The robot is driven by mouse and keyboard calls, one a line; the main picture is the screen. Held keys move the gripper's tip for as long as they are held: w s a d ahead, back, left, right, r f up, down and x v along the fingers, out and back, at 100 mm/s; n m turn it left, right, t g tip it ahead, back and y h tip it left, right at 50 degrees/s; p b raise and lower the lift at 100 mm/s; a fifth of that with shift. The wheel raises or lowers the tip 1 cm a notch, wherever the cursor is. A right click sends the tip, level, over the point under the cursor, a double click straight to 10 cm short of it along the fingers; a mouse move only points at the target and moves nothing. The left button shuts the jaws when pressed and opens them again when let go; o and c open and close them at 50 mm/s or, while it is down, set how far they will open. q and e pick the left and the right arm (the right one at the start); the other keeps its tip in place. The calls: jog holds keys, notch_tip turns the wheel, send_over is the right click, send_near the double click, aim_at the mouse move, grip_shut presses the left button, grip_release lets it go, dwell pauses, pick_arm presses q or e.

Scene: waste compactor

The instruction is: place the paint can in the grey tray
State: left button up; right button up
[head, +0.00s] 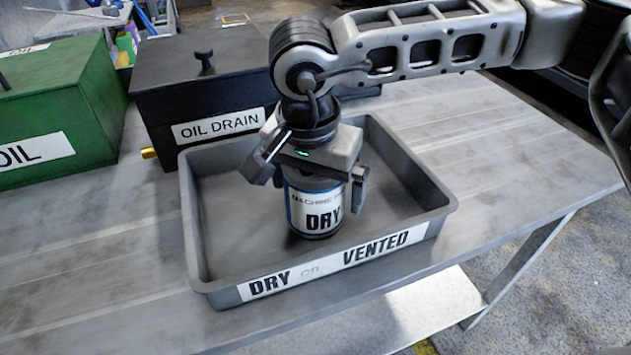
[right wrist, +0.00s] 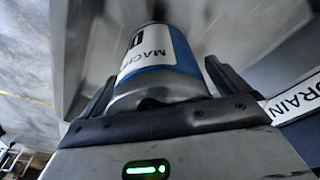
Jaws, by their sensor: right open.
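The paint can (head: 316,212) is upright in the grey tray (head: 205,288), with a white and blue label reading "DRY". It appears to stand on the tray floor, near the middle. My right gripper (head: 318,180) is over the can from above, with its open fingers on either side of it. In the right wrist view the can (right wrist: 158,62) lies between the two fingers of the gripper (right wrist: 155,85), with a gap on the right side. The can's top is hidden by the gripper in the head view. My left gripper is not in view.
A black box labelled "OIL DRAIN" (head: 190,90) stands right behind the tray. A green box labelled "OIL" (head: 60,110) is at the left. The grey table (head: 90,270) is clear at the front left and to the right of the tray.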

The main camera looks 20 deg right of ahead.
jog(key=shift+r+p, duration=0.3)
jog(key=shift+r, duration=0.4)
jog(key=r, duration=0.4)
jog(key=s+r, duration=0.1)
jog(key=r, duration=0.1)
jog(key=shift+a+r, duration=0.2)
jog(key=shift+a, duration=0.2)
